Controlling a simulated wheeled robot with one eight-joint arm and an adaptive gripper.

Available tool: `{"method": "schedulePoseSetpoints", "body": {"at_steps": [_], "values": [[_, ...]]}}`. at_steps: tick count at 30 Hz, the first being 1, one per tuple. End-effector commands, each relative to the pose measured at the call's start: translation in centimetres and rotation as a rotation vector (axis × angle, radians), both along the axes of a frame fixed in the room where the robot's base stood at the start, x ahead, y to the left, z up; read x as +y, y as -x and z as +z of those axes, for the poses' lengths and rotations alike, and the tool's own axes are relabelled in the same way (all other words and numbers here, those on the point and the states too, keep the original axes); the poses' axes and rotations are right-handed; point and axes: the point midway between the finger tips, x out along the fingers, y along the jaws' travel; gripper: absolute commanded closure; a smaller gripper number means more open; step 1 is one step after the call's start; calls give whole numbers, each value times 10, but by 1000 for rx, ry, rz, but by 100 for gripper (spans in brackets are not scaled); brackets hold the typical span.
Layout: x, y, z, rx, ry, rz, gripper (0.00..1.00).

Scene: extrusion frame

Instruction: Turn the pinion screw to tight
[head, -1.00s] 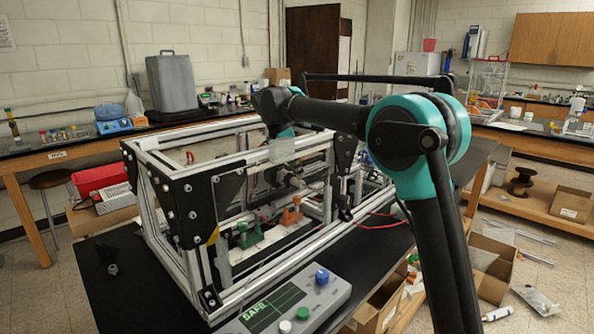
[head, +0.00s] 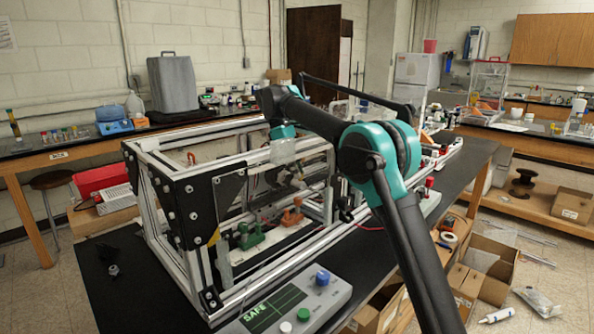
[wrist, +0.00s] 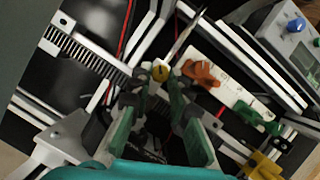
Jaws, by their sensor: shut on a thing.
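The pinion screw shows in the wrist view as a small yellow slotted head (wrist: 160,73) beside a toothed rack (wrist: 95,52). My gripper (wrist: 158,88) has its dark fingertips close on both sides of the screw head and is shut on it. The fingers' green inner parts spread apart nearer the wrist. In the head view, my gripper reaches down inside the aluminium extrusion frame (head: 180,262). Its fingertips and the screw are hard to make out there, behind the bars and plates.
An orange clamp handle (wrist: 202,73) sits close right of the screw on a white strip, with a green one (wrist: 258,120) further along. Frame bars and red cables surround my gripper. A control box (head: 300,305) reading SAFE stands at the front of the black bench.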

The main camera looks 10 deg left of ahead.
Motion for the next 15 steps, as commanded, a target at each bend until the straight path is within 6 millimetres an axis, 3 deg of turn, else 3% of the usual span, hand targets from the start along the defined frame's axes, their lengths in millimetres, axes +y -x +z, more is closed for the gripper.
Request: {"method": "schedulePoseSetpoints", "body": {"at_steps": [15], "values": [[0,-1,0,0,-1,-112,100]]}}
